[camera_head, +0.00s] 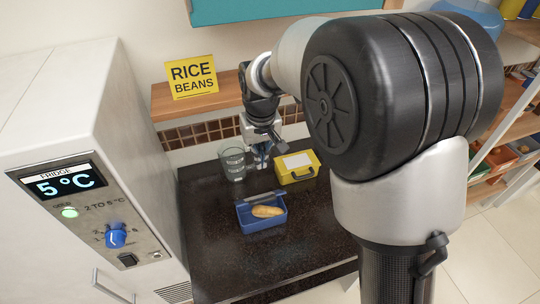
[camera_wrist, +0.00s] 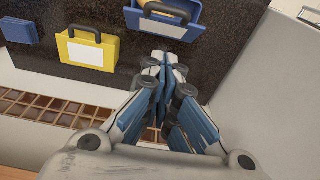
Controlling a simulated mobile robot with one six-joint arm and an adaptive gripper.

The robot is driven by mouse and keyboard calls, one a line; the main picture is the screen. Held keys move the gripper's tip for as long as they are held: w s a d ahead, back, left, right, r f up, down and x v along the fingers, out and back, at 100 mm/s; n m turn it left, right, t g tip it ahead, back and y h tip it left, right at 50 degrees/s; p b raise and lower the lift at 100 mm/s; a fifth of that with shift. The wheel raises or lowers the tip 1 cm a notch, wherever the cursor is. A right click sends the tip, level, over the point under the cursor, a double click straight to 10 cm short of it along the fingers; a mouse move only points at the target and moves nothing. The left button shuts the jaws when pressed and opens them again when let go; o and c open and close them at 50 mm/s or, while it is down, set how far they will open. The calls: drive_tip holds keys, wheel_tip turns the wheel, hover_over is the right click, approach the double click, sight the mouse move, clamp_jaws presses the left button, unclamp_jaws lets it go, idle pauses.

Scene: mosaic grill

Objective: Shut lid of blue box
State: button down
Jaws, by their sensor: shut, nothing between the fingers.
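The blue box (camera_head: 262,226) stands on the dark counter with its lid (camera_head: 259,197) open, raised along the back side. A bread-like tan item (camera_head: 267,211) lies inside. In the wrist view the blue box's lid (camera_wrist: 165,28) with its dark handle shows at the top, just beyond the fingertips. My gripper (camera_head: 262,163) is shut and empty, pointing down over the counter behind the blue box, between the glass and the yellow box. The shut fingers also show in the wrist view (camera_wrist: 162,62); they look apart from the lid, though the exact gap is unclear.
A yellow box (camera_head: 297,175) with a dark handle stands to the right of my gripper, a glass (camera_head: 232,163) to its left. Another blue item (camera_wrist: 20,28) lies beyond the yellow box. The fridge (camera_head: 75,150) borders the counter at left. A wooden shelf (camera_head: 205,97) hangs behind.

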drive_tip(key=f, duration=0.3)
drive_tip(key=f+b, duration=0.1)
drive_tip(key=f, duration=0.7)
drive_tip(key=shift+s, duration=0.25)
drive_tip(key=shift+s+d+f, duration=0.15)
drive_tip(key=shift+s+f, duration=0.15)
drive_tip(key=shift+f, duration=0.1)
drive_tip(key=shift+f+b, duration=0.1)
drive_tip(key=shift+b, duration=0.35)
